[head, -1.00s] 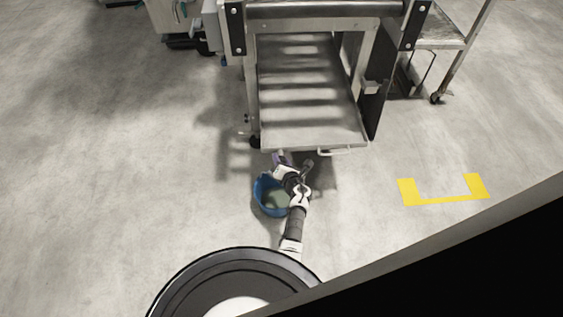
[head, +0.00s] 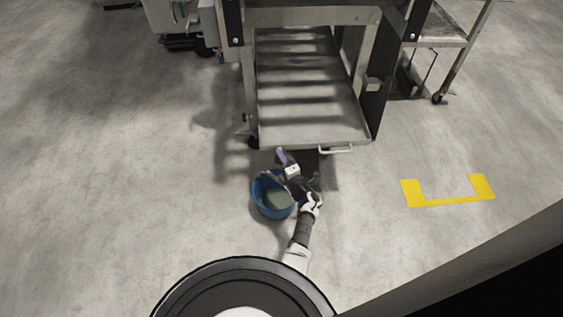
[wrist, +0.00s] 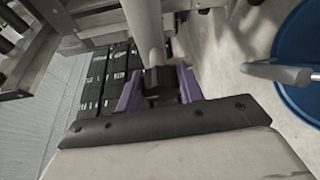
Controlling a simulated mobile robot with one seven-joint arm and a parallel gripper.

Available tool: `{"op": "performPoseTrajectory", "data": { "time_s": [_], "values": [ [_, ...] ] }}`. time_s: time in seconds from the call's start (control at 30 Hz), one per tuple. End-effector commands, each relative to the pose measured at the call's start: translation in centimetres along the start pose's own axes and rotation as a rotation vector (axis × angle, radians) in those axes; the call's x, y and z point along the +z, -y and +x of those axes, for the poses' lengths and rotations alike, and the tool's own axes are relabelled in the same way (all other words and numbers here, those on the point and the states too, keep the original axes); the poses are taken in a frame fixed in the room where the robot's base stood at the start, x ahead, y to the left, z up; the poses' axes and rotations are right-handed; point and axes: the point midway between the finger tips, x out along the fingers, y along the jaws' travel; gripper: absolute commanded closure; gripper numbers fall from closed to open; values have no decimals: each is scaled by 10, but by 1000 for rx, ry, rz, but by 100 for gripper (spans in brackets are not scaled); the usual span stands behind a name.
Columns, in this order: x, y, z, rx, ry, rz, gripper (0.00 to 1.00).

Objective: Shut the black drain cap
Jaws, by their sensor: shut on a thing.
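In the wrist view, the black drain cap (wrist: 157,84) sits at the near end of a pale pipe (wrist: 144,28). The purple fingers of my gripper (wrist: 158,91) are on either side of it, shut on it. In the head view, my gripper (head: 282,156) shows as a small purple patch just in front of the machine's low tray, beyond the blue bucket. The cap cannot be made out there. How far the cap is turned cannot be told.
A blue bucket (head: 259,203) with greenish contents stands beside my arm; its rim and a metal bar (wrist: 276,72) show at right in the wrist view. Floor right, by the yellow marking (head: 448,202), is clear.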

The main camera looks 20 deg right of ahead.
Motion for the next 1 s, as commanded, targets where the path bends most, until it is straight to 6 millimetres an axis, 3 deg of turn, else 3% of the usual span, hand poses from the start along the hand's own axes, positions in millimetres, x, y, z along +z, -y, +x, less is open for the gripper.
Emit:
{"op": "performPoseTrajectory", "data": {
  "time_s": [0.77,0.8,0.93,1.0],
  "values": [
    [-1,0,0,36,-2,89,86],
    [-1,0,0,36,-2,89,58],
    [-1,0,0,36,-2,89,41],
    [-1,0,0,36,-1,88,41]
  ]
}}
